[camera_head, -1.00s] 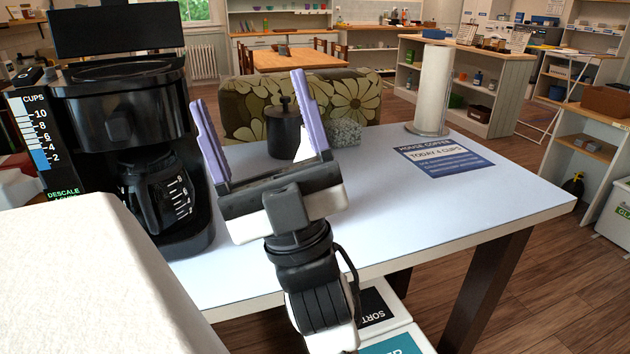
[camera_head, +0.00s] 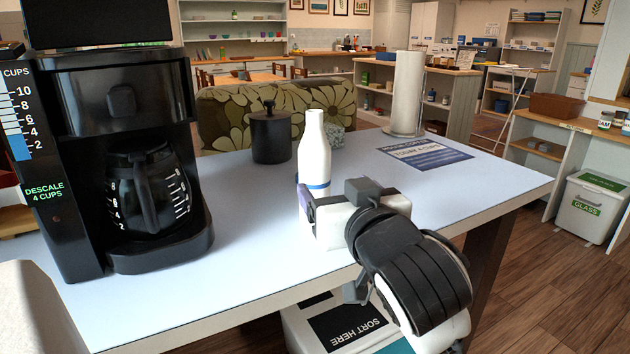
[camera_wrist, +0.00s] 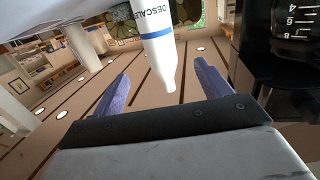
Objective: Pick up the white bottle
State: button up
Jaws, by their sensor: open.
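The white bottle (camera_head: 314,152) stands upright on the pale tabletop (camera_head: 240,235), with a narrow neck and a blue band low on its body. In the wrist view, the bottle (camera_wrist: 158,42) shows a DESCALE label, and its neck end points down the picture into the gap between the fingers. My gripper (camera_head: 312,200) is in front of the bottle's lower part in the head view and hides some of its base. In the wrist view, its purple fingers are spread, with visible gaps on both sides of the bottle. Whether the fingers reach around its body is unclear.
A black coffee maker (camera_head: 125,120) stands left of the bottle. A black lidded canister (camera_head: 270,135) and a speckled block (camera_head: 336,134) are behind it. A paper towel roll (camera_head: 406,95) and a blue sign (camera_head: 425,153) are to the right. The front right tabletop is clear.

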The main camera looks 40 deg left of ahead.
aim_at(319, 170)
jog(key=p+x, duration=0.7)
jog(key=x, duration=0.1)
jog(key=shift+s+a+r, duration=0.1)
jog(key=shift+r+p+x, duration=0.2)
jog(key=shift+p+x, duration=0.2)
jog(key=shift+x, duration=0.95)
jog(key=shift+r+p+x, duration=0.2)
jog(key=shift+p+x, duration=0.2)
jog(key=shift+x, duration=0.9)
jog(key=shift+c, duration=0.5)
jog(key=c, duration=1.2)
